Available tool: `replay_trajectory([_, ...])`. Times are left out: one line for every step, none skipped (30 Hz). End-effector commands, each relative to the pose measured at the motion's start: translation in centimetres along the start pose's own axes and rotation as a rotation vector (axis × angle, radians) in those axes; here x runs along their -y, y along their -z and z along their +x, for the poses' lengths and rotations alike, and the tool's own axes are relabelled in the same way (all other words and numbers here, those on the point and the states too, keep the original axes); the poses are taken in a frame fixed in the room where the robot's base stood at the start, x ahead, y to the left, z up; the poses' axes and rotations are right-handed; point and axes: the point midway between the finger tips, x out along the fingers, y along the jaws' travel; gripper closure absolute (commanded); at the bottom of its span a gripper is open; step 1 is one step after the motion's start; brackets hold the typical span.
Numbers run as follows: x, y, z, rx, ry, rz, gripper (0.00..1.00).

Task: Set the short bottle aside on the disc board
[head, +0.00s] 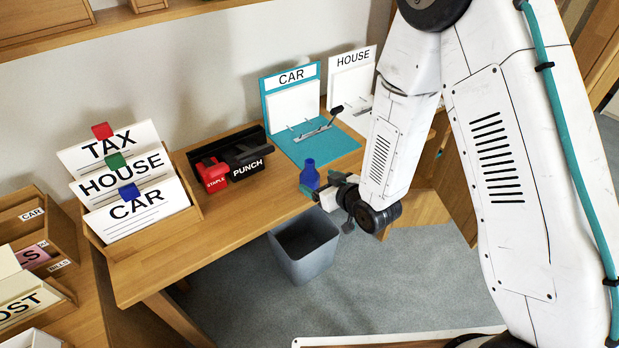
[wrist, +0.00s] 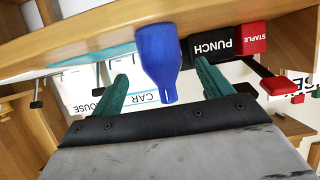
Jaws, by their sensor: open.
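The short blue bottle (head: 309,175) stands upright near the front edge of the wooden desk (head: 240,212), just in front of my gripper (head: 322,193). In the wrist view, which is upside down, the blue bottle (wrist: 159,52) shows between the two green fingers of my gripper (wrist: 161,80). The fingers are spread, with a visible gap on each side of the bottle. The head view hides much of the fingers behind the wrist and the bottle. I cannot make out a disc board in either view.
A grey bin (head: 304,246) stands on the floor below the desk edge. Behind the bottle lies a teal CAR binder (head: 318,143), with a white HOUSE binder (head: 352,75) beside it. A black tray with the stapler (head: 212,175) and punch (head: 247,165) sits to the left.

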Motion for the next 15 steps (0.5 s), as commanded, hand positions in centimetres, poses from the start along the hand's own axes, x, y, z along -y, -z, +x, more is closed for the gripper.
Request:
replay_trajectory([0.1,0.0,0.6,-0.002,0.001,0.0,0.21])
replay_trajectory([0.1,0.0,0.9,-0.002,0.001,0.0,0.21])
replay_trajectory([0.0,0.1,1.4,-0.003,0.001,0.0,0.21])
replay_trajectory([0.0,0.1,1.8,-0.003,0.001,0.0,0.21])
replay_trajectory([0.1,0.0,2.1,-0.002,0.001,0.0,0.21])
replay_trajectory([0.1,0.0,2.5,-0.002,0.001,0.0,0.21])
replay_trajectory([0.1,0.1,2.9,-0.001,0.001,0.0,0.21])
replay_trajectory([0.2,0.1,3.3,-0.001,0.001,-0.001,0.21])
replay_trajectory([0.2,0.1,4.0,-0.003,0.001,-0.001,0.21])
replay_trajectory([0.3,0.1,4.4,-0.002,0.001,-0.001,0.21])
replay_trajectory([0.3,0.1,4.9,-0.001,0.001,-0.001,0.21])
replay_trajectory([0.3,0.1,5.5,-0.001,0.0,-0.001,0.21])
replay_trajectory([0.3,0.1,5.9,-0.001,0.0,0.0,0.21])
replay_trajectory([0.2,0.2,6.3,-0.002,0.0,-0.001,0.21])
replay_trajectory([0.2,0.2,6.6,-0.002,-0.001,0.0,0.21])
